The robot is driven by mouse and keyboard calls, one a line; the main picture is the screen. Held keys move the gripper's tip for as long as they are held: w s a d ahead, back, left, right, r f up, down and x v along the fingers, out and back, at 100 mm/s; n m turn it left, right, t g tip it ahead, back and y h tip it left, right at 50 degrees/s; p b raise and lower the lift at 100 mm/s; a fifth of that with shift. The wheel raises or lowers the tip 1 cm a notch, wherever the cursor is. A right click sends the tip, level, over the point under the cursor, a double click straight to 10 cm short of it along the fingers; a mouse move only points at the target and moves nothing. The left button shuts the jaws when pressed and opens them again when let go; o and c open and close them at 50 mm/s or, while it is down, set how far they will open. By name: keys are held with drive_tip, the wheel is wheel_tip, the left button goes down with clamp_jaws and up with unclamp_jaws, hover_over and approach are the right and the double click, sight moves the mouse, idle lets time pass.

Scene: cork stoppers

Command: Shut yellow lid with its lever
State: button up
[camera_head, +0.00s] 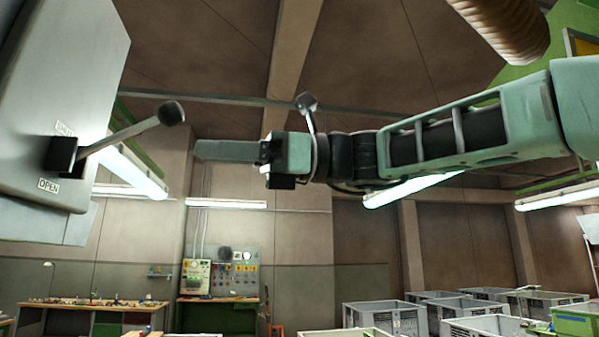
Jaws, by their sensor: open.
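A grey metal panel (75,95) fills the upper left. It carries a lever (125,132) with a grey shaft and dark ball knob, pointing up and right from a black pivot block. A label reading OPEN sits below the block; another label above it is hard to read. My gripper (203,151) is seen from the side at picture centre-left, fingers pointing left, right of the lever knob and apart from it in the picture. It is open and appears empty. A second dark knob (306,102) on a short rod rises beside my wrist; its base is hidden. No yellow lid is clearly visible.
A green panel with a yellow patch (582,42) is cut off at the upper right, near a ribbed brown hose (506,27). Grey crates (385,316) stand lower right. Workbenches (92,305) line the far wall. Open air surrounds my gripper.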

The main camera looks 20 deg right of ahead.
drive_tip(key=d+b, duration=0.3)
drive_tip(key=d, duration=0.7)
drive_tip(key=shift+s+d+r, duration=0.15)
drive_tip(key=shift+s+d, duration=0.05)
drive_tip(key=shift+d, duration=0.2)
idle(0.4)
